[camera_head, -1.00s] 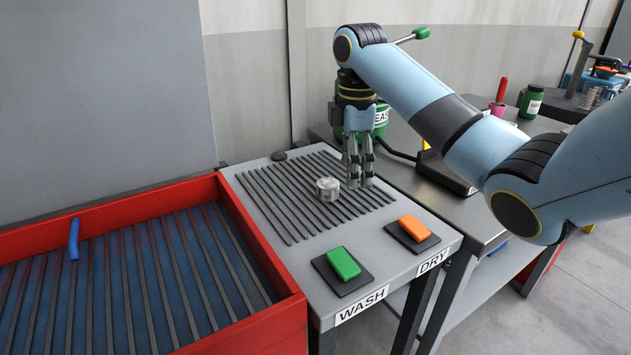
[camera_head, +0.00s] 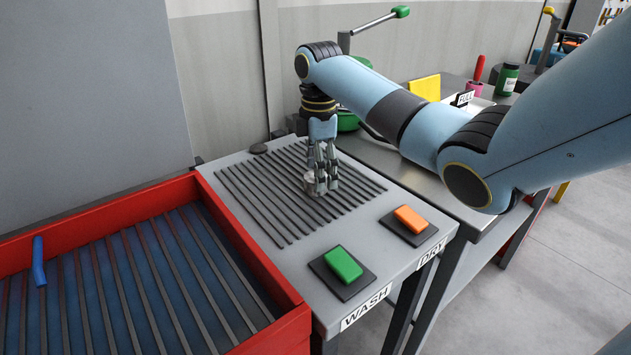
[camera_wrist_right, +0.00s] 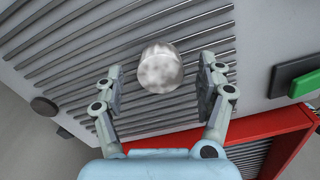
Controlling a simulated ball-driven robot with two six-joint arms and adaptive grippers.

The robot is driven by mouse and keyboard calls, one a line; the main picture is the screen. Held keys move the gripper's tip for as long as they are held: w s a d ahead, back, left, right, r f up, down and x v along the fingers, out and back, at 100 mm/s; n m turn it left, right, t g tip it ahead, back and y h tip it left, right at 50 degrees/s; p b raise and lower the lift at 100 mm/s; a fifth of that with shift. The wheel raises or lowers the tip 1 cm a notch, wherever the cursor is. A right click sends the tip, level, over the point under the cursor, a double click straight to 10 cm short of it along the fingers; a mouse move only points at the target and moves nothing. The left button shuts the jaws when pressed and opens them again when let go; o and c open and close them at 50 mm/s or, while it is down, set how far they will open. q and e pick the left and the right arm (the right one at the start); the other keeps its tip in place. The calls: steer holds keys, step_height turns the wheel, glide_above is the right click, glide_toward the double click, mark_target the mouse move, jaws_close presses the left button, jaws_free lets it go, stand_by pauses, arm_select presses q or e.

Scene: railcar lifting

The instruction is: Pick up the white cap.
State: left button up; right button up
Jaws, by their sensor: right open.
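The white cap (camera_head: 310,181), a short round piece with a mottled grey-white top, stands on the ribbed part of the grey table. It also shows in the right wrist view (camera_wrist_right: 160,68), just beyond the fingertips and roughly centred between them. My right gripper (camera_head: 322,190) points down at the cap, and its fingers partly hide the cap in the head view. In the wrist view the right gripper (camera_wrist_right: 160,78) is open and empty, with a gap on both sides of the cap. My left gripper is not in view.
A green button (camera_head: 343,263) and an orange button (camera_head: 410,218) sit at the table's front, above WASH and DRY labels. A red-walled bin (camera_head: 250,262) with a slatted bottom adjoins on the left. A dark round knob (camera_head: 259,148) is at the table's back corner.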

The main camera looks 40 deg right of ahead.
step_height(320, 180, down, 2)
steer(key=shift+f, duration=0.1)
steer(key=c, duration=1)
steer(key=shift+c, duration=0.2)
steer(key=shift+r, duration=0.2)
